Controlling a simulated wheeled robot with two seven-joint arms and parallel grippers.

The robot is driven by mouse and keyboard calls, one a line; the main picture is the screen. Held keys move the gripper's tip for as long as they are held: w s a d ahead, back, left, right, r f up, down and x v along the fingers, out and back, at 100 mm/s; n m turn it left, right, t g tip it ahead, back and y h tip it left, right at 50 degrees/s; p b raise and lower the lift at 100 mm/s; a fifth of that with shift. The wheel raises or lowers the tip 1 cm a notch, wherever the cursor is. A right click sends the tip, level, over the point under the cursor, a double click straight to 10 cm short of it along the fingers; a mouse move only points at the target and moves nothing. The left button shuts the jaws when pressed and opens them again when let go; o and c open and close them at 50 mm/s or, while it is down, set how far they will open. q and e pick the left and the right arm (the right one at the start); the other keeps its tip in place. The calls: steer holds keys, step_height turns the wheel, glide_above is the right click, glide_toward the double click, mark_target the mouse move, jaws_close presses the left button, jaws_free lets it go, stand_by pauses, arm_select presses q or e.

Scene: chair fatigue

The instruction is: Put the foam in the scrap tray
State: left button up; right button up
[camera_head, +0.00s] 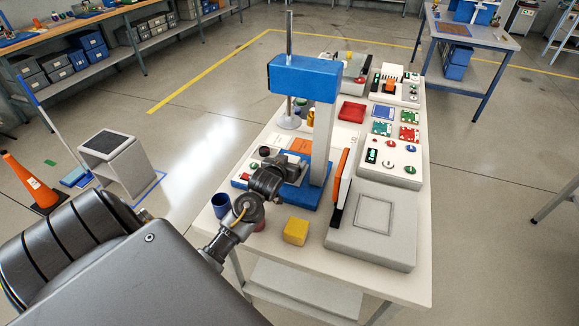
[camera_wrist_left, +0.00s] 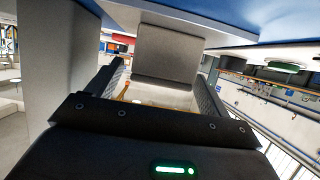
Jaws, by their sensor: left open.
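My left gripper (camera_head: 287,164) is open at the foot of the blue press (camera_head: 306,70), beside its grey column. In the left wrist view, the open gripper (camera_wrist_left: 160,88) has a dark grey block (camera_wrist_left: 168,55) ahead of and between its fingers; I see no firm grip on it. This block may be the foam, but I cannot tell for sure; my wrist hides it in the head view. A yellow block (camera_head: 295,231) sits on the white table at the near edge. A shallow red tray (camera_head: 351,112), probably the scrap tray, lies beyond the press. My right gripper is out of view.
A blue cup (camera_head: 221,205) stands left of my wrist. A control box (camera_head: 391,160) and green boards (camera_head: 383,129) lie farther right. The press column stands between my gripper and the right side.

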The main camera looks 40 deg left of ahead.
mark_target(291, 157)
arm_select(q)
steer(key=shift+x, duration=1.5)
steer(key=c, duration=1.1)
steer(key=shift+c, duration=0.2)
steer(key=shift+r, duration=0.7)
step_height(291, 157, up, 5)
steer(key=shift+r+b, duration=0.15)
steer(key=shift+b, duration=0.4)
steer(key=s+d+b, duration=0.2)
steer(key=s+d, duration=0.1)
steer(key=s, duration=0.5)
steer(key=s+d+b, duration=0.2)
steer(key=s+d, duration=0.1)
steer(key=s, duration=0.6)
steer(key=shift+r, duration=0.15)
